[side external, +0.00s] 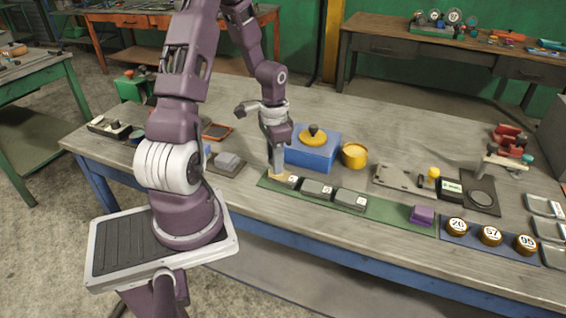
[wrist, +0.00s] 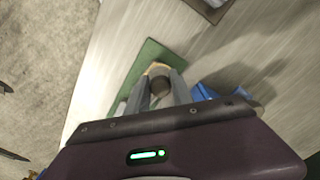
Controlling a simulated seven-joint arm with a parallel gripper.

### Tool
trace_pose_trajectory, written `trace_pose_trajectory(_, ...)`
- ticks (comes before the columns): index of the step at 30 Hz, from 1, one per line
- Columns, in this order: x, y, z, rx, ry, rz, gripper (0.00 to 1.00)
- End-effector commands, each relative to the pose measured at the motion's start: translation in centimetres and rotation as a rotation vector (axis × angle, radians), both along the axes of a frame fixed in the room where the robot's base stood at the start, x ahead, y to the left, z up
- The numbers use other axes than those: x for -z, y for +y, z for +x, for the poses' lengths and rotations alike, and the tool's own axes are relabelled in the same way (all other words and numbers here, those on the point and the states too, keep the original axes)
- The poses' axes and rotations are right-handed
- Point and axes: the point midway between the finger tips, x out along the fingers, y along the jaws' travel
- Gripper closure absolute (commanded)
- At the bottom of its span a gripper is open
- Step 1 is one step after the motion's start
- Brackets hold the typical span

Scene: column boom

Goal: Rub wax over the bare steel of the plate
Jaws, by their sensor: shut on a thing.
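My gripper (side external: 276,170) points down over the left end of the green mat (side external: 395,218). It is shut on a small tan piece (side external: 280,176); in the wrist view the held piece shows a dark round top (wrist: 161,86) between the fingers (wrist: 158,92) and a tan edge. It is low, at the grey block at the mat's left end; I cannot tell whether they touch. A flat grey metal plate (side external: 398,178) lies on the bench to the right, away from my gripper. I cannot make out any wax for certain.
A blue box (side external: 305,157) with a yellow disc and dark knob stands close behind my gripper. A yellow tin (side external: 355,155) stands right of it. Grey blocks (side external: 350,199) and a purple block (side external: 422,215) sit on the mat. Bench between tin and plate is mostly clear.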

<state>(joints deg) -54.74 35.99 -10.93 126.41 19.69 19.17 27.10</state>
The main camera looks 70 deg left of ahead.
Motion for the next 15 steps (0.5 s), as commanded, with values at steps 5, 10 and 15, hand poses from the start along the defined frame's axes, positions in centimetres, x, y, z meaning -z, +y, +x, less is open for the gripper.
trace_pose_trajectory(5, 0.0, 1.3, -1.1, -0.002, 0.0, 0.0, 1.0)
trace_pose_trajectory(10, -1.7, 1.7, -1.3, -0.001, -0.004, 0.005, 1.0)
trace_pose_trajectory(15, -3.4, 1.6, -1.4, 0.001, 0.0, 0.002, 1.0)
